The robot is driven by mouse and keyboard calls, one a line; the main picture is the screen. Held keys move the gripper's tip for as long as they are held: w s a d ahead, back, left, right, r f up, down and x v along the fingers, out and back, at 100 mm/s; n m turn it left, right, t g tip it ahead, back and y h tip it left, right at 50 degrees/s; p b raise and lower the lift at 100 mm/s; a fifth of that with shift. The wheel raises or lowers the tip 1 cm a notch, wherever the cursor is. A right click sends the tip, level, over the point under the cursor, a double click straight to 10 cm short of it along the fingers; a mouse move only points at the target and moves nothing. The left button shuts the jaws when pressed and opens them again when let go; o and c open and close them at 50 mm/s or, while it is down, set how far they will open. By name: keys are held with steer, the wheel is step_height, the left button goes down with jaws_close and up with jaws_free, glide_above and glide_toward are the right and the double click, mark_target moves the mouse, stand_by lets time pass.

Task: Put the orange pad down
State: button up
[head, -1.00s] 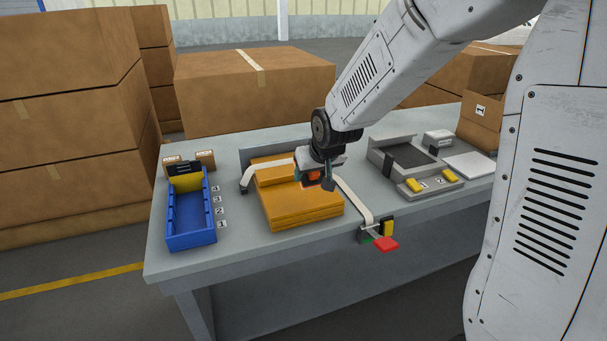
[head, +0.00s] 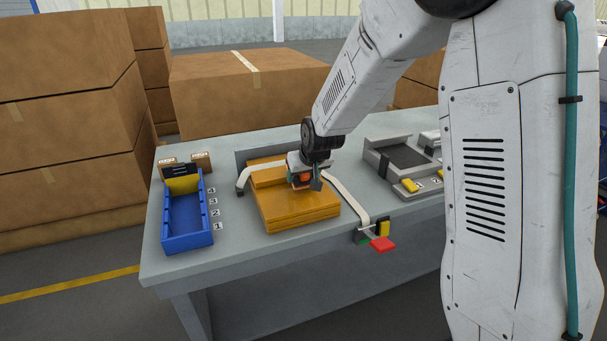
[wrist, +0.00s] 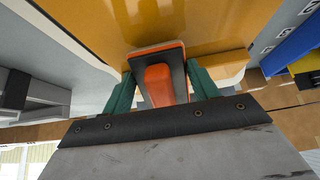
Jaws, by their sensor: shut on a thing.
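The orange pad (wrist: 157,84), with a dark backing, sits between the green fingers of my gripper (wrist: 160,76) in the wrist view. My gripper (head: 303,182) is shut on it. In the head view the pad (head: 299,178) is a small orange patch, mostly hidden by the gripper. It is over the yellow-orange block (head: 290,213) on the table. I cannot tell whether the pad touches the block's glossy surface, which fills the upper middle of the wrist view.
A pale strap (head: 347,195) runs beside the block to a clamp with a red tab (head: 382,244). A blue bin (head: 187,219) stands left, a grey fixture with yellow pieces (head: 408,186) right. Cartons (head: 245,95) stand behind the table (head: 235,258). The table's front left is clear.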

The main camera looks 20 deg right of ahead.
steer(key=shift+f, duration=0.2)
steer(key=o, duration=1)
steer(key=shift+c, duration=0.2)
steer(key=shift+s+r, duration=0.15)
steer(key=shift+r, duration=0.35)
steer(key=v, duration=1.1)
steer(key=shift+s+r, duration=0.2)
steer(key=shift+s, duration=0.05)
steer(key=s+r+g, duration=0.2)
steer(key=s, duration=1.5)
steer(key=s+r+g, duration=0.2)
steer(key=s+g, duration=0.1)
steer(key=s, duration=1.3)
steer(key=shift+s+a+r, duration=0.15)
steer(key=shift+s+r, duration=0.1)
steer(key=shift+s, duration=0.1)
